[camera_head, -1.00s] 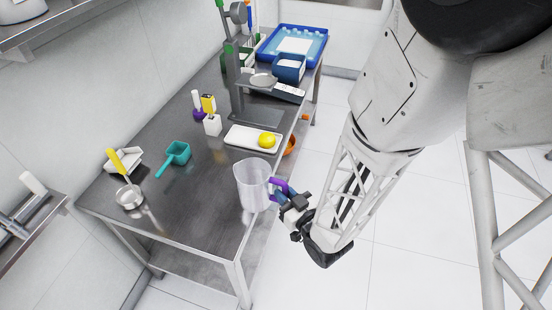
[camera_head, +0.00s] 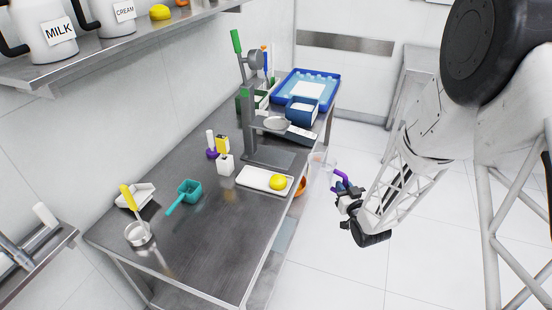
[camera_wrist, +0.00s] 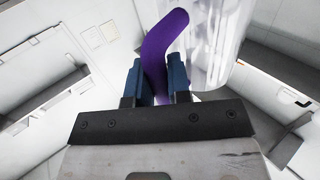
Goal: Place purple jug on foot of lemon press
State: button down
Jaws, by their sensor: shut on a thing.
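The purple jug has a clear body (camera_head: 321,168) and a purple handle (camera_head: 339,178). My gripper (camera_head: 346,187) is shut on the handle and holds the jug in the air, just off the table's right edge. In the wrist view the purple handle (camera_wrist: 160,55) stands between the blue fingers, and the see-through jug body (camera_wrist: 218,42) is at upper right. The lemon press (camera_head: 249,115) is a grey stand with green handle parts on the table. Its dark flat foot (camera_head: 270,160) looks empty and lies left of the jug.
A white tray (camera_head: 251,178) with a lemon (camera_head: 278,182) sits in front of the foot. A blue crate (camera_head: 325,83) and a blue bin (camera_head: 302,112) stand behind. A teal scoop (camera_head: 190,190) lies at left. The table's (camera_head: 213,245) front part is clear.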

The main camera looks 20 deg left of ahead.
jog(key=w+d+m+t+h, duration=0.1)
jog(key=w+d, duration=0.6)
jog(key=w, duration=0.3)
jog(key=w+d+h, duration=0.1)
jog(key=w+d, duration=0.7)
jog(key=w, duration=0.3)
jog(key=s+a+n+g+y, duration=0.1)
jog(key=a+n+g+y, duration=0.3)
jog(key=a, duration=0.5)
jog(key=s+a+n+g+y, duration=0.2)
jog(key=a+n+g+y, duration=0.3)
jog(key=a+g, duration=0.3)
jog(key=shift+s+a+f+n, duration=0.3)
jog(key=shift+a+f, duration=0.1)
jog(key=shift+a, duration=0.9)
jog(key=x, duration=1.3)
jog(key=shift+a, duration=0.3)
jog(key=shift+w, duration=0.1)
